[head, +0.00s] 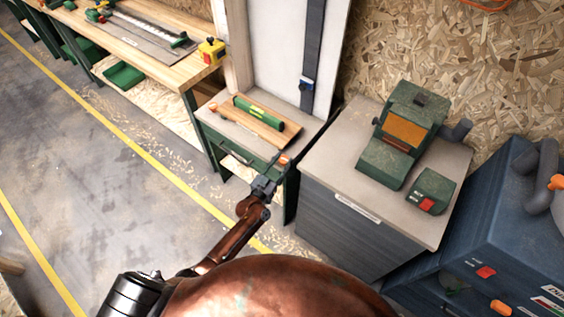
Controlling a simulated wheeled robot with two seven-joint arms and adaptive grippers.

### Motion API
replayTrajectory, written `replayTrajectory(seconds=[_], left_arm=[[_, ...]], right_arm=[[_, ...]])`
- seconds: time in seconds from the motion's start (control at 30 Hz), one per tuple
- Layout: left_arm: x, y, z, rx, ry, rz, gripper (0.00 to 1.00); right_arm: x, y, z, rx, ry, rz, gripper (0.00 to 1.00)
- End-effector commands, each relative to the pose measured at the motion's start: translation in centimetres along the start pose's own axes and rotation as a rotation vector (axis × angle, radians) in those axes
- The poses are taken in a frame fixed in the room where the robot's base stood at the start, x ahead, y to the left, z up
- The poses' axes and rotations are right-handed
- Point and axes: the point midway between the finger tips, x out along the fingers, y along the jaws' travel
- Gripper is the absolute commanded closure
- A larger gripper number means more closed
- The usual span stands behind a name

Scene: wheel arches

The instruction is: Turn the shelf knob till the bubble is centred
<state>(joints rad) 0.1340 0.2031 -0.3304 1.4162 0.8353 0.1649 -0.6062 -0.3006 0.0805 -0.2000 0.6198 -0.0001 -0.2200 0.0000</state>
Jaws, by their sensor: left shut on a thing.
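A green spirit level (258,112) with a yellow-green vial lies on a tilted-looking wooden shelf board (237,117), above a grey-topped green cabinet. The bubble is too small to make out. The orange shelf knob (284,159) sits at the cabinet's front right corner, below the board's near end. My left gripper (276,171) reaches up to the knob from below and is shut on it. Its fingers partly hide the knob. My right gripper is not in view.
A grey cabinet (345,232) with a green machine (402,135) and a red-switch box (432,191) stands close on the right. A long workbench (160,62) runs off at upper left. The floor at left is open, with a yellow line.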

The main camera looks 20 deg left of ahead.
Motion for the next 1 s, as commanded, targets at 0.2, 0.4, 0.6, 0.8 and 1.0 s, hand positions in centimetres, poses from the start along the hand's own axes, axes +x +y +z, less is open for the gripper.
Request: replayTrajectory(seconds=[0.2,0.4,0.6,0.8,1.0], left_arm=[[0.0,0.0,0.0,-0.001,0.000,-0.003,0.91],[0.1,0.1,-0.5,-0.006,0.002,-0.072,0.91],[0.1,0.2,-0.4,-0.004,0.003,-0.166,0.91],[0.1,0.3,-0.2,-0.001,0.002,-0.210,0.91],[0.0,0.3,-0.1,0.001,0.002,-0.211,0.91]], right_arm=[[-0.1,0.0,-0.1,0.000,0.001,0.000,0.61],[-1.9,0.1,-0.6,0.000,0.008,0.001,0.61],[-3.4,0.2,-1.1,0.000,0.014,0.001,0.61],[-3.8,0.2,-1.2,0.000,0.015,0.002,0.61],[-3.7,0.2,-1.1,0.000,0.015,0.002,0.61]])
